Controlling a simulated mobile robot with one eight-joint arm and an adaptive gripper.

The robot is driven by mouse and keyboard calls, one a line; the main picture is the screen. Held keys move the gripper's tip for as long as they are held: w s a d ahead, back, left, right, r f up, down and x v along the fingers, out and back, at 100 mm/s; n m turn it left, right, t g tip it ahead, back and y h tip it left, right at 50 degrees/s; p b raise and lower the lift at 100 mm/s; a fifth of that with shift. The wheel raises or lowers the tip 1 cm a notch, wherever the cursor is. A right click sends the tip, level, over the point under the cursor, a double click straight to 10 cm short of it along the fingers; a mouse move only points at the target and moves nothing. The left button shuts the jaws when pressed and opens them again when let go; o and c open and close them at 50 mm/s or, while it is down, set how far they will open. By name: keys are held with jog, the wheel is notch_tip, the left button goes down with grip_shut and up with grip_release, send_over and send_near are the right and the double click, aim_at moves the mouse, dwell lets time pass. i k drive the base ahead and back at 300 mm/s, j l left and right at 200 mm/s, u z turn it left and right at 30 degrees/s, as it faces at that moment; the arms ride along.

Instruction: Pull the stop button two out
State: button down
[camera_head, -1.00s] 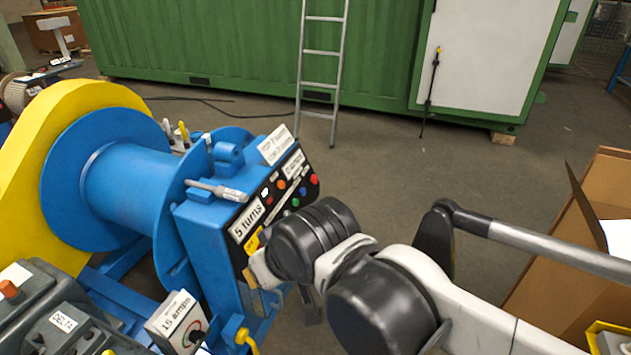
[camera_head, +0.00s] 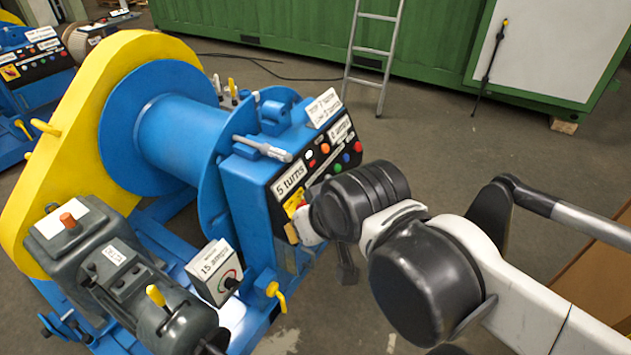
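The black control panel (camera_head: 318,165) sits on top of the blue winch's cabinet (camera_head: 247,190) and carries several small coloured buttons. A red button (camera_head: 357,146) and an orange-red button (camera_head: 325,148) show on it; I cannot tell which one is stop button two. A yellow plate (camera_head: 294,199) is at the panel's near end, partly covered by my arm. My gripper (camera_head: 318,245) is at this near end, mostly hidden behind my dark wrist. A tan tip shows close to the cabinet and a dark finger hangs to its right. Contact and opening cannot be made out.
The blue winch drum (camera_head: 175,140) with its yellow chain guard (camera_head: 45,170) stands left. A grey motor (camera_head: 115,265) and a white 15 amps box (camera_head: 213,272) are in front. A ladder (camera_head: 372,55) leans on the green container (camera_head: 290,30).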

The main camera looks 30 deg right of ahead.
aim_at(358, 147)
jog(key=i+l+z, duration=0.2)
jog(key=l+z, duration=0.2)
jog(key=i+l+z, duration=0.25)
jog(key=z, duration=0.15)
